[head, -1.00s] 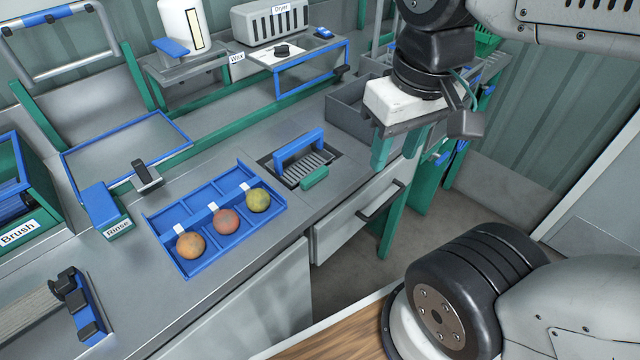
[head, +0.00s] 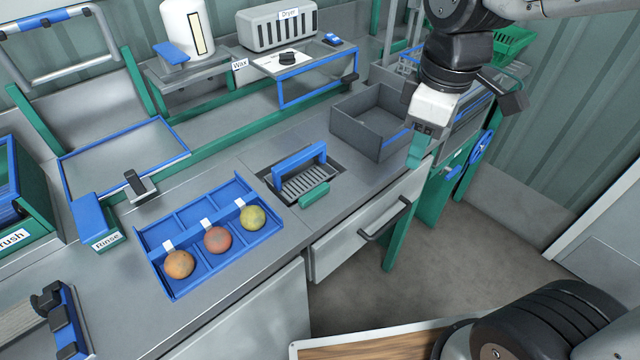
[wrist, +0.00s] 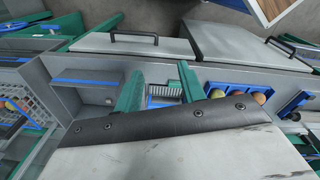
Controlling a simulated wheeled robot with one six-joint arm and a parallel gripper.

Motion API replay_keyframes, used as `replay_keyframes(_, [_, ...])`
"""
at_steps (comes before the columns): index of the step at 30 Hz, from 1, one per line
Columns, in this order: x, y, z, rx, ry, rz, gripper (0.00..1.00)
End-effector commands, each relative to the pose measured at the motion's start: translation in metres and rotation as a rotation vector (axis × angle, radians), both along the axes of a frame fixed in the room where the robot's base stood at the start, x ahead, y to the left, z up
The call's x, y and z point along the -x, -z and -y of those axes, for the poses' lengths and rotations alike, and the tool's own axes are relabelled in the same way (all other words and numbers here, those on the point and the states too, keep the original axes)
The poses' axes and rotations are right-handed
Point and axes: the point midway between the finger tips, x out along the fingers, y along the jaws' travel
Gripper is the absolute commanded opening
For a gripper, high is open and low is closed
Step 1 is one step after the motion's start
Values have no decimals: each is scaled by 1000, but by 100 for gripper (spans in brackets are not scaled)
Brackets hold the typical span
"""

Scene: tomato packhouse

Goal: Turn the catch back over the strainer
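The strainer (head: 305,186) is a dark slatted grate set in the grey counter, with a blue handle (head: 300,157) standing over its far side. The green catch (head: 314,195) lies at the strainer's front edge, toward the counter front. It seems to lie beside the slats rather than across them. In the wrist view the strainer (wrist: 160,91) shows between my fingers, with a small green piece near it. My gripper (head: 417,156) is above the counter's front edge, right of the strainer and apart from it. Its two green fingers (wrist: 160,72) are spread and empty.
A blue tray (head: 180,222) with three fruits stands left of the strainer. A drawer with a dark handle (head: 385,222) is below the counter front. The counter around the strainer is clear.

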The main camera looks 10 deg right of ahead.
Motion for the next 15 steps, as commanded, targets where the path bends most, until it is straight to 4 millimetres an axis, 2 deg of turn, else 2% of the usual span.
replay_keyframes(1, [-18, 11, -19, 11, -163, -19, 40])
replay_keyframes(3, [-39, 26, -43, 22, -388, -27, 40])
replay_keyframes(6, [-64, 49, -79, 34, -687, -36, 40])
replay_keyframes(10, [-84, 79, -117, 45, -992, -46, 40])
replay_keyframes(15, [-95, 102, -146, 51, -1216, -49, 40])
